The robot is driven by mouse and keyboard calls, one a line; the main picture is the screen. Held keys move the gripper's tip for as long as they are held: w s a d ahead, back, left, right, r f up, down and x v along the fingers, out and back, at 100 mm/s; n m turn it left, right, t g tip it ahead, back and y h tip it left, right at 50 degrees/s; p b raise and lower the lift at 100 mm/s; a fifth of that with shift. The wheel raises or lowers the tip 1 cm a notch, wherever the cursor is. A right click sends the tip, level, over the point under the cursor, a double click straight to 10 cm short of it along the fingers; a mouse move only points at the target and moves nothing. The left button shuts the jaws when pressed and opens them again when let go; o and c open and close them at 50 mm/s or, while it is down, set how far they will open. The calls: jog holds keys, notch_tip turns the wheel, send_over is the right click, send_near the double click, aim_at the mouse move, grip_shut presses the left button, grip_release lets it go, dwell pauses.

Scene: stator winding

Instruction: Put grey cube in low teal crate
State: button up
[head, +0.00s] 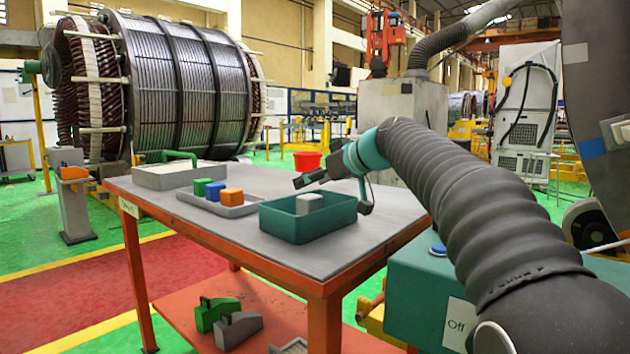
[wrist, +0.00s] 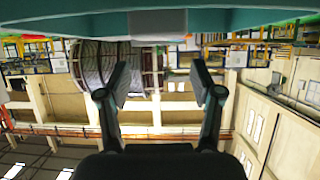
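The grey cube (head: 309,203) sits inside the low teal crate (head: 300,229), near its back side. The crate stands at the right part of the grey table top. My gripper (head: 308,180) is above and behind the cube in the head view, apart from it, pointing left and roughly level. In the wrist view my gripper (wrist: 160,85) has its two fingers spread wide with nothing between them. The cube and the crate's inside are not identifiable in the wrist view.
A grey tray (head: 235,211) beside the crate holds green, blue and orange cubes. A pale box with a green handle (head: 180,178) stands at the table's far left. A red bucket (head: 307,161) is behind. A teal cabinet (head: 425,290) stands at the right. The table's front is clear.

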dwell(0.3)
jog(key=shift+r+p, duration=0.7)
jog(key=shift+p, duration=0.05)
jog(key=v, duration=1.2)
jog(key=shift+b, duration=0.4)
jog(key=shift+f, duration=0.15)
jog(key=s+d+f+m+g+h, duration=0.1)
jog(key=s+d+f+m+h, duration=0.2)
jog(key=s+f, duration=0.7)
jog(key=s+d+f+m+g+h, duration=0.1)
jog(key=s+d+f+m+h, duration=0.2)
jog(key=s+f, duration=0.8)
jog(key=s+d+f+m+h, duration=0.3)
jog(key=s+d+f, duration=0.2)
jog(key=s+f, duration=0.6)
notch_tip(320, 180, down, 4)
jog(key=shift+s+r+m+g+h, duration=0.1)
jog(key=shift+s+m+g+h, duration=0.1)
jog(key=shift+m+g+h, duration=0.15)
